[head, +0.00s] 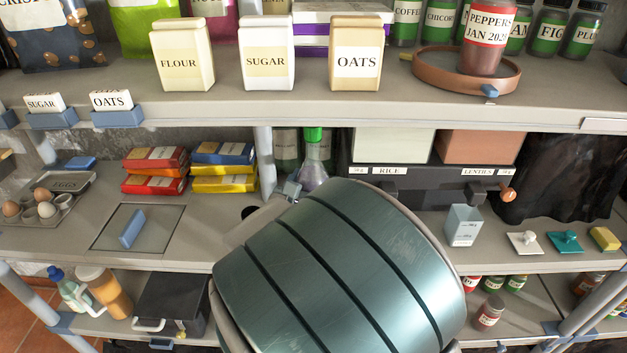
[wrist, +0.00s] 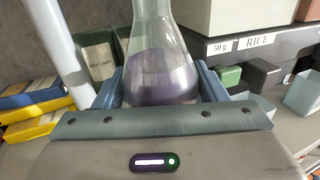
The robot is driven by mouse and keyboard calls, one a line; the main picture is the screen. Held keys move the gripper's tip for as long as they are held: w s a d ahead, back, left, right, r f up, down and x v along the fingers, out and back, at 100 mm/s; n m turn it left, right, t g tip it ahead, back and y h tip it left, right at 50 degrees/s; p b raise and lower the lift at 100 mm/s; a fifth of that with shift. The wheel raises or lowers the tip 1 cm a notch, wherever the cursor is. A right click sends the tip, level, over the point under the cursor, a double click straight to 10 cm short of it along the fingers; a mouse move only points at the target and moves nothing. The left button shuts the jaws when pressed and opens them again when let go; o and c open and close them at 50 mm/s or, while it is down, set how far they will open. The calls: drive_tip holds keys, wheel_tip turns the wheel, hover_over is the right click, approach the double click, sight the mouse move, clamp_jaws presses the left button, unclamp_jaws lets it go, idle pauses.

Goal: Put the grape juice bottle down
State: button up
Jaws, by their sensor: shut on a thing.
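The grape juice bottle (head: 314,173) is a clear conical flask with a green cap and purple liquid in its lower part. It stands roughly upright in front of the back of the middle shelf. In the wrist view the bottle (wrist: 160,55) sits between the two blue fingers of my gripper (wrist: 161,84), which is shut on its lower body. In the head view my arm hides most of the gripper and the bottle's base. I cannot tell whether the base touches the shelf (head: 385,233).
Right of the bottle is a dark scale with boxes marked RICE (head: 393,146) and LENTILS (head: 477,147). Colored packets (head: 223,167) and a glass-topped hatch (head: 138,228) lie left. The upper shelf (head: 220,100) overhangs.

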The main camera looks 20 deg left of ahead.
drive_tip(key=shift+f, duration=1.65)
drive_tip(key=o, duration=1.8)
drive_tip(key=shift+f, duration=0.1)
